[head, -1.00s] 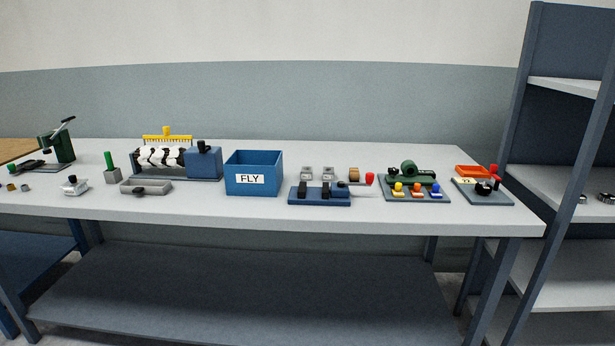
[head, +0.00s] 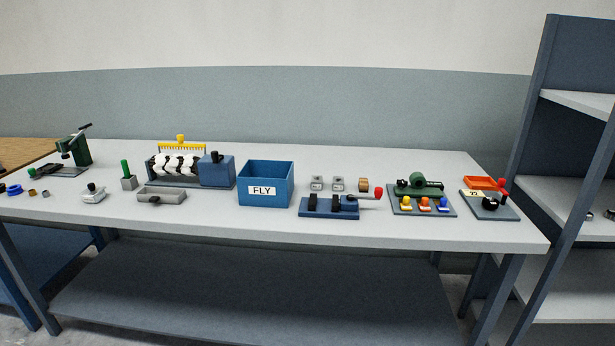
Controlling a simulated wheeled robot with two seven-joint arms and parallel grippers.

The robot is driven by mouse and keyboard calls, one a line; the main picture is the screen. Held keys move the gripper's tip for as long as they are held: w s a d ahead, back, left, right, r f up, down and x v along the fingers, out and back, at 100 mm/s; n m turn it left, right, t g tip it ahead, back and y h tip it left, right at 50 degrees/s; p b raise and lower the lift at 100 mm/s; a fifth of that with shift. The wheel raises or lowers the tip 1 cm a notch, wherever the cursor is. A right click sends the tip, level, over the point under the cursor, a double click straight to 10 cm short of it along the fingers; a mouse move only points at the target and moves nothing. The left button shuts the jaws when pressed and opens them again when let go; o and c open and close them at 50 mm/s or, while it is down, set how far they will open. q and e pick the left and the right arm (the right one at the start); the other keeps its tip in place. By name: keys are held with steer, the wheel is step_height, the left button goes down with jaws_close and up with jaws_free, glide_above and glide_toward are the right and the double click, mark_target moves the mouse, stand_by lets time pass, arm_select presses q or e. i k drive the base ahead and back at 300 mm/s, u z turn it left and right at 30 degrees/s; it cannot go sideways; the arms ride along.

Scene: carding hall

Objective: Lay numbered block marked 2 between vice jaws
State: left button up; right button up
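A vice with a dark blue base (head: 318,211) stands near the front edge of the bench, right of the centre. Two black jaws (head: 333,203) stand up on it with a gap between them. Behind the vice are a grey block (head: 317,183), a second grey block (head: 338,183) and a brown block (head: 363,185). Their marks are too small to read, so I cannot tell which is marked 2. Neither of my grippers is in view.
A blue box marked FLY (head: 265,186) stands left of the vice. A panel with coloured knobs (head: 424,203) and a dark plate with an orange tray (head: 487,182) stand to its right. A shelf rack (head: 542,120) rises at the right end.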

mark_target(316, 181)
steer(key=u, duration=0.45)
steer(key=i, duration=0.85)
steer(key=z, duration=0.4)
steer(key=i, duration=0.75)
steer(key=z, duration=0.85)
